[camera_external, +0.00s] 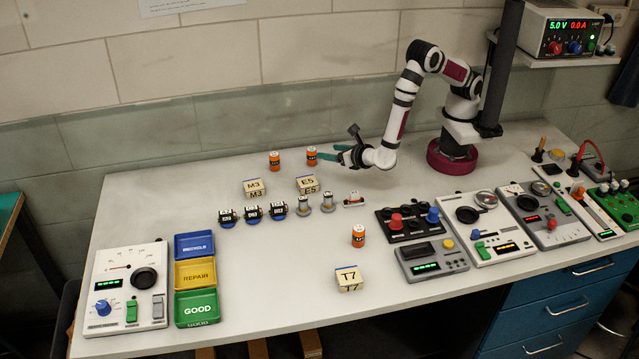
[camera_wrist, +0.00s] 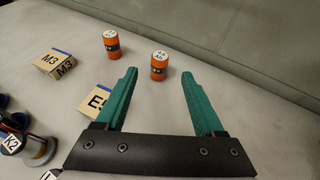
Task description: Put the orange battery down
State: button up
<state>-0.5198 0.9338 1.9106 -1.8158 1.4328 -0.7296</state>
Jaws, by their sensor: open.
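An orange battery (camera_external: 312,156) stands upright on the bench, just beyond the fingertips of my gripper (camera_external: 326,152). In the wrist view this orange battery (camera_wrist: 159,66) stands ahead of and between the green fingertips (camera_wrist: 159,78), apart from both. My gripper is open and empty. A second orange battery (camera_external: 274,160) stands upright to the left, and it also shows in the wrist view (camera_wrist: 111,43). A third orange battery (camera_external: 358,235) stands upright nearer the front of the bench.
Label blocks M3 (camera_external: 254,188), E5 (camera_external: 307,184) and T7 (camera_external: 349,278) sit on the bench (camera_external: 180,200). Small motors (camera_external: 253,212) stand in a row. Blue, yellow and green bins (camera_external: 195,275) stand at front left. Control panels (camera_external: 490,230) fill the right side.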

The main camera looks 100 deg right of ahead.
jog(key=s+d+r+m+g+y, duration=0.2)
jog(key=s+d+r+m+g, duration=0.15)
jog(key=s+r+m, duration=0.4)
jog(key=s+d+r+m+g+y, duration=0.2)
jog(key=s+r+m+g, duration=0.25)
jog(key=s+m, duration=0.5)
jog(key=s+a+r+m+t+y, duration=0.1)
jog(key=s+a+r+m+y, duration=0.2)
jog(key=s+a+m+y, duration=0.6)
jog(key=s+m, duration=0.2)
jog(key=m, duration=0.1)
jog(key=shift+s+t+y, duration=0.35)
jog(key=shift+t+y, duration=0.05)
jog(key=shift+o, duration=0.5)
jog(key=shift+w, duration=0.1)
